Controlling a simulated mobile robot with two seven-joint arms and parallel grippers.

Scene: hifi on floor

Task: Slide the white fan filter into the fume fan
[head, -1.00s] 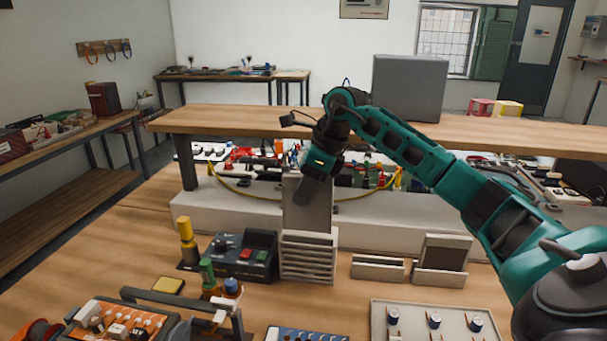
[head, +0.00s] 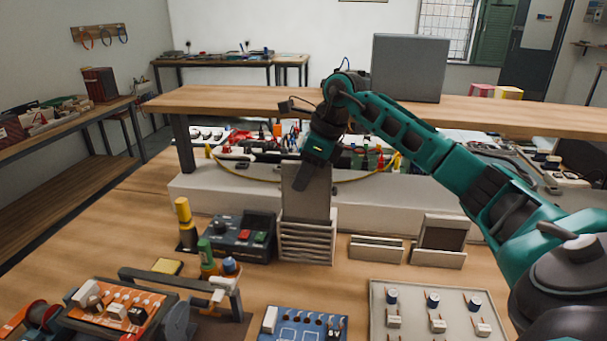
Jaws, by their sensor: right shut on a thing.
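The fume fan (head: 306,245) is a pale slatted box standing on the bench left of centre. A flat upright panel, apparently the fan filter (head: 318,208), rises directly above it and looks grey here. Its lower edge meets the top of the fan; I cannot tell whether it sits inside the slot. My right gripper (head: 303,188) comes down from above, shut on the panel, with a dark finger across its front face. The other finger is hidden. My left gripper is not in view.
A dark control unit (head: 243,238) stands close left of the fan. Pale holders, one with a dark panel (head: 441,238), stand to the right. A raised shelf (head: 230,100) crosses behind. Boards and a component tray (head: 378,320) fill the front.

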